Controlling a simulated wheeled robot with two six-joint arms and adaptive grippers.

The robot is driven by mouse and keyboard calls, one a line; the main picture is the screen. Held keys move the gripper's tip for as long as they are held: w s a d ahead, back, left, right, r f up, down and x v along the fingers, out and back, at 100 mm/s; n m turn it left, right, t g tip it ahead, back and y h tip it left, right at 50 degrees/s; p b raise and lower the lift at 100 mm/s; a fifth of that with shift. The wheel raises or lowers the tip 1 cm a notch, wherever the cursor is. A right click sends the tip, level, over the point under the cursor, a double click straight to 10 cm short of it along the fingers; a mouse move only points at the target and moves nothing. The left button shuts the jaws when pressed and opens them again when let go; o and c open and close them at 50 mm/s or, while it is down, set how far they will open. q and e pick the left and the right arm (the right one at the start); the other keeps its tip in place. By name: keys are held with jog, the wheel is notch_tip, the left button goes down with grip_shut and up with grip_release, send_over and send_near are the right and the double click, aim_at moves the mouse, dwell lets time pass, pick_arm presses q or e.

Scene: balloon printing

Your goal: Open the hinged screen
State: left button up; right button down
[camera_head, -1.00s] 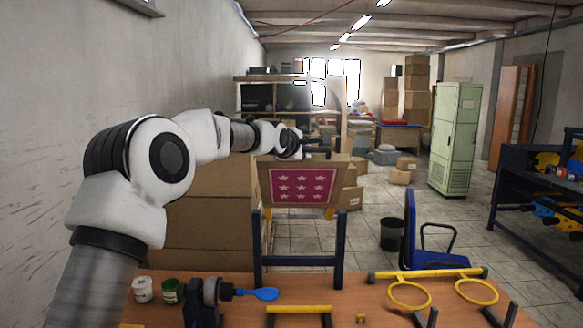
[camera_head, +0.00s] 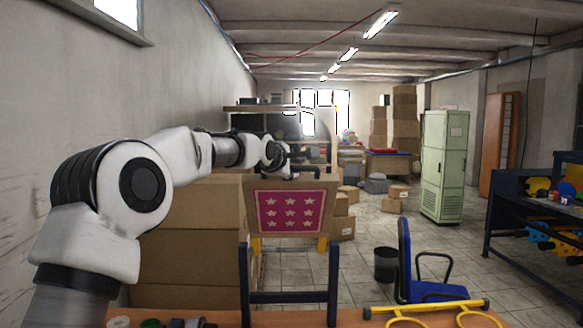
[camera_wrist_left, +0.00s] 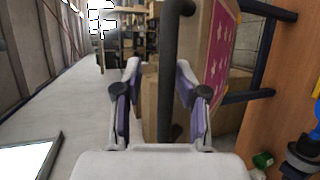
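The hinged screen is a wooden frame (camera_head: 329,205) around a magenta panel (camera_head: 288,211) with white stars. It is raised, its panel facing me, behind dark blue posts. A dark handle bar (camera_head: 305,175) runs along its upper edge. My right gripper is not in view.
The table (camera_head: 355,316) with yellow loops (camera_head: 428,308) is at the bottom. Dark blue posts (camera_head: 333,285) rise from it. Large cardboard boxes (camera_head: 190,245) stand left of the screen. A blue chair (camera_head: 406,250) and black bin (camera_head: 386,264) stand to the right.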

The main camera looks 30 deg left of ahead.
pick_arm(q)
jog(key=v, duration=1.1)
jog(key=shift+s, duration=0.35)
jog(key=shift+s, duration=0.15)
